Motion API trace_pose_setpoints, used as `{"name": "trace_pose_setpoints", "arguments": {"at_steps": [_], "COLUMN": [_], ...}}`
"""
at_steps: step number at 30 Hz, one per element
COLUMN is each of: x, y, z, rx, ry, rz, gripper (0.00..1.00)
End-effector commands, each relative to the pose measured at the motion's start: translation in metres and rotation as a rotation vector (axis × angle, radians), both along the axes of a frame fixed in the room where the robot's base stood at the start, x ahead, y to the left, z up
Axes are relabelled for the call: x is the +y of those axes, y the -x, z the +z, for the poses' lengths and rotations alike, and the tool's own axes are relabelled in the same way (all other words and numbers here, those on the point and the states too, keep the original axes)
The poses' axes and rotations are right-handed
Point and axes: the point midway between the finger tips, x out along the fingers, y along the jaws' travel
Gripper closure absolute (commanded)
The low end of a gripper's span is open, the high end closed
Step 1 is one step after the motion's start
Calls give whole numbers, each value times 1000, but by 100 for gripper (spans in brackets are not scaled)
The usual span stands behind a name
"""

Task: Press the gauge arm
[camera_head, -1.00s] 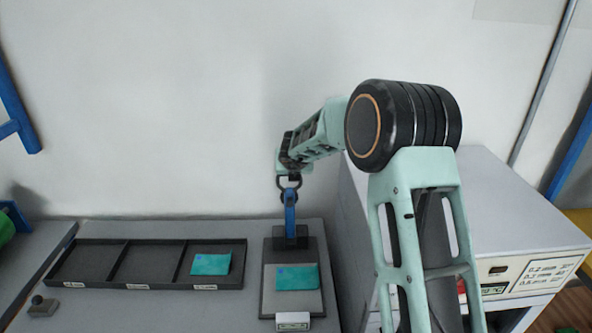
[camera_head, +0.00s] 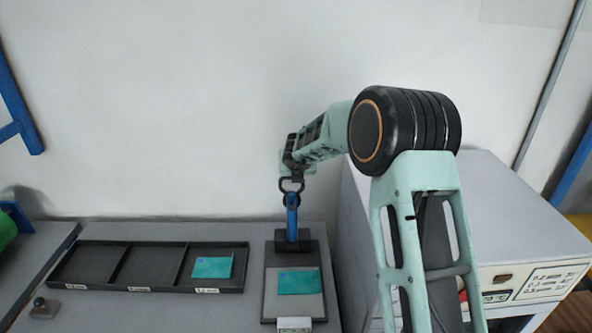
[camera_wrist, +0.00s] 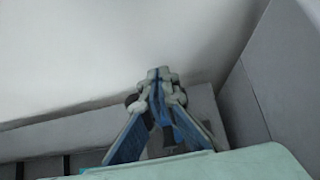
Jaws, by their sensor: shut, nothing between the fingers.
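The gauge has a dark base plate (camera_head: 270,293) with a dark block at its rear. The gauge is mostly hidden behind the fingers there. A teal pouch (camera_head: 299,282) lies flat on the gauge plate.
A dark tray (camera_head: 120,288) with three compartments is left of the gauge. Another teal pouch (camera_head: 212,267) lies in its right compartment. A small knob (camera_head: 40,307) sits at the lower left. A large grey machine (camera_head: 515,220) stands close on the right; the wall is behind.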

Motion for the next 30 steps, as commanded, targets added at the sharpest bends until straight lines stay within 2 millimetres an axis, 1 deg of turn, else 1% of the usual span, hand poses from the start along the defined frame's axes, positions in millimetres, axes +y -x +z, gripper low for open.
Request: {"name": "trace_pose_setpoints", "arguments": {"at_steps": [12, 18, 24, 30], "x": [0, -1, -2, -1], "y": [57, 81, 95, 98], "z": [47, 67, 78, 80], "rx": [0, -2, 0, 1], "ry": [-1, -1, 0, 0], "rz": [1, 1, 0, 1], "gripper": [100, 100, 100, 100]}}
